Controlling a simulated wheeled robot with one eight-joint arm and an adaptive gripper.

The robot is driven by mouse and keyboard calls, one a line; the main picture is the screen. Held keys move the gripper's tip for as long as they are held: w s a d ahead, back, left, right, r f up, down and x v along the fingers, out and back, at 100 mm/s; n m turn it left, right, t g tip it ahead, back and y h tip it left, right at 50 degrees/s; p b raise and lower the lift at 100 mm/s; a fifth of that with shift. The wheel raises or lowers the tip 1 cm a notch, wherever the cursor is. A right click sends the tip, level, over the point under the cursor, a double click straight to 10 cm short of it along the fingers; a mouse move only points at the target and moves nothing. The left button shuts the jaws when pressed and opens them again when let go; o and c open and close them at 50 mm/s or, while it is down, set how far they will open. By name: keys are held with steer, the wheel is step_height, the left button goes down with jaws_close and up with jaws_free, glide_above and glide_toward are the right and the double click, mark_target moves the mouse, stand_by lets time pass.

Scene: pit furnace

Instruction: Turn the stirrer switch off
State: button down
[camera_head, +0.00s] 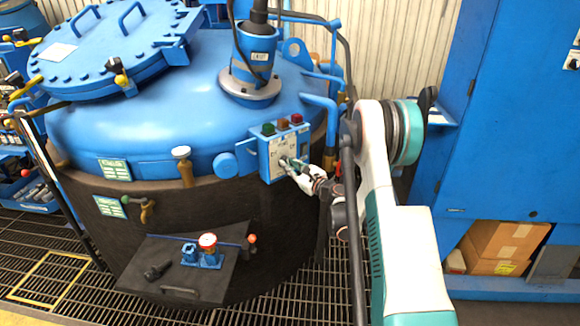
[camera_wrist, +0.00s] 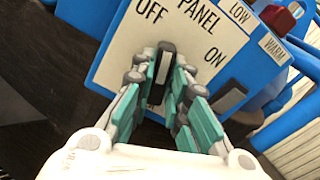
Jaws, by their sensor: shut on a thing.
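The control panel (camera_head: 272,155) is a blue box with a pale face on the side of the blue-topped furnace. In the wrist view the panel face (camera_wrist: 125,50) reads PANEL, with OFF at upper left and ON to the right. My gripper (camera_head: 290,165) reaches the panel face from the right. In the wrist view my gripper (camera_wrist: 166,85) has its teal fingers closed around the dark stirrer switch handle (camera_wrist: 165,62), between the OFF and ON marks. The fingers hide much of the switch, so I cannot tell its exact position.
Green, brown and red buttons (camera_head: 283,124) top the panel box. The stirrer motor (camera_head: 257,55) stands on the furnace lid above. A blue pipe (camera_head: 330,115) runs close to the panel's right. A blue cabinet (camera_head: 480,110) stands at right. A small platform (camera_head: 150,275) juts out below.

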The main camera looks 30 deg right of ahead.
steer(key=n, duration=0.4)
steer(key=shift+n, duration=0.3)
stand_by(0.3)
steer(key=shift+a, duration=0.1)
steer(key=c, duration=1.6)
jaws_free()
steer(key=shift+o, duration=0.2)
steer(key=v, duration=0.7)
steer(key=shift+s, duration=0.3)
